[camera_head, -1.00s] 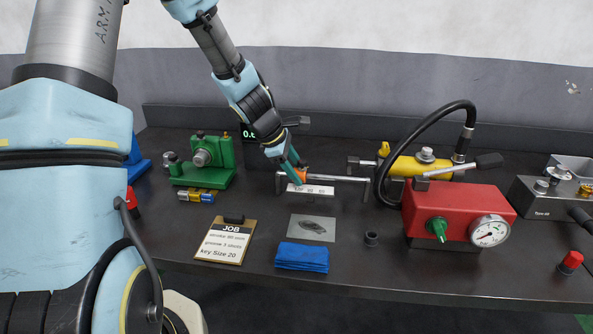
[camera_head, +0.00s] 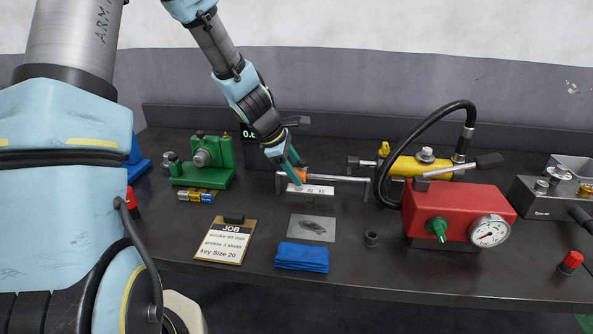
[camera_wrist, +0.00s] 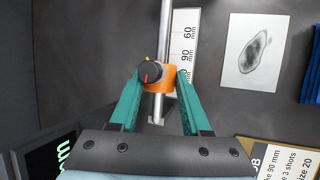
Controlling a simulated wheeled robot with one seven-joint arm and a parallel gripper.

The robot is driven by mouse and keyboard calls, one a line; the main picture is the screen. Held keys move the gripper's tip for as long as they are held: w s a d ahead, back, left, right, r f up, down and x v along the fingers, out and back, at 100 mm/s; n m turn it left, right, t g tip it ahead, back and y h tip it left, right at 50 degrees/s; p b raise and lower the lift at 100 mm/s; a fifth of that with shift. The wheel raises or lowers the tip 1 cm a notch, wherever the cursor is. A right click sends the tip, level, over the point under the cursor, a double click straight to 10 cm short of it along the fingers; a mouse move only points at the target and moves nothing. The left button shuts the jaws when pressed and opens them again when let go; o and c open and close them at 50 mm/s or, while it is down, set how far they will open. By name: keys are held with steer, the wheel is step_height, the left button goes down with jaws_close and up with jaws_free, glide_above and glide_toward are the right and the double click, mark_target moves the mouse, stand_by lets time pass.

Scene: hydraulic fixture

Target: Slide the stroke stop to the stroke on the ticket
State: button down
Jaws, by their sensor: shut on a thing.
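The stroke stop is an orange collar (camera_wrist: 158,78) with a black knob (camera_wrist: 150,72) on a metal rod (camera_wrist: 165,25). It also shows in the head view (camera_head: 300,175). My gripper (camera_wrist: 156,88) is shut on the collar, its teal fingers either side. A white scale (camera_head: 318,191) lies beside the rod. The job ticket (camera_head: 226,241) reads stroke 90 mm, grease 3 shots, key size 20.
A green digital display (camera_head: 249,133) stands behind my gripper, mostly hidden. A green vise-like unit (camera_head: 205,160) is left. A yellow cylinder (camera_head: 420,166) and a red pump with gauge (camera_head: 455,212) are right. A blue cloth (camera_head: 302,257) and a picture card (camera_head: 312,228) lie in front.

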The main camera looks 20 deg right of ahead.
stand_by(0.3)
steer(key=shift+s+d, duration=0.35)
steer(key=shift+d, duration=0.3)
steer(key=shift+c, duration=1.8)
jaws_free()
steer(key=b+v, duration=0.1)
steer(key=v, duration=0.9)
steer(key=shift+a+r, duration=0.25)
steer(key=shift+r, duration=0.1)
steer(key=s+a+f+m+y, duration=0.1)
steer(key=a+m, duration=0.3)
steer(key=a, duration=0.5)
steer(key=s+a+f+m+y, duration=0.1)
steer(key=s+a+m, duration=0.3)
steer(key=a, duration=0.4)
steer(key=s+a+f+m+y, duration=0.1)
steer(key=s+a+m+y, duration=0.2)
steer(key=a, duration=0.6)
steer(key=shift+a+m+t, duration=0.3)
steer(key=shift+m+t, duration=0.1)
steer(key=shift+m, duration=0.4)
